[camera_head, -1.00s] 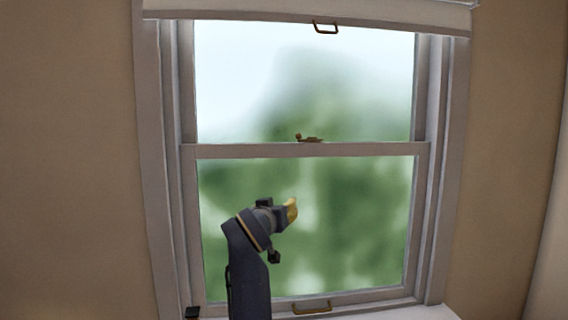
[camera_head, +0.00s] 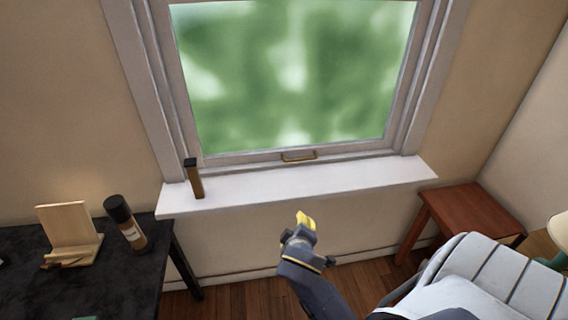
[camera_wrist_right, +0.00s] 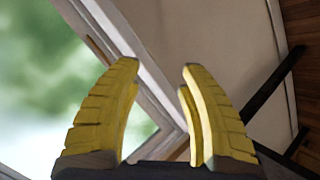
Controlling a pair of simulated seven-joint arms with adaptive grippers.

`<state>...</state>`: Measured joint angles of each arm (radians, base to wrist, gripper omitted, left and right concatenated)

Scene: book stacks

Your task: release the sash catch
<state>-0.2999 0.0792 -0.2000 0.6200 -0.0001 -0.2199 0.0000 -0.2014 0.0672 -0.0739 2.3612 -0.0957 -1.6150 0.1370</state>
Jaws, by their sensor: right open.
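The sash catch is out of view, because the head view now shows only the lower part of the window. The lower sash (camera_head: 295,80) is a glazed panel in a pale frame. A brass-coloured handle (camera_head: 299,156) sits on its bottom rail. My right gripper (camera_head: 305,219) has yellow fingers and appears below the sill, against the wall in the head view. In the right wrist view this gripper (camera_wrist_right: 160,72) is open, with nothing between its fingers. The window glass and frame lie to the left there. My left gripper is not in view.
A white sill (camera_head: 300,189) carries a narrow dark-topped brown object (camera_head: 194,178) at its left. A black table (camera_head: 105,285) at left holds a wooden stand (camera_head: 68,228) and a dark-capped bottle (camera_head: 126,223). A reddish-brown stool (camera_head: 478,211) stands right. A pale ribbed object fills the lower right.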

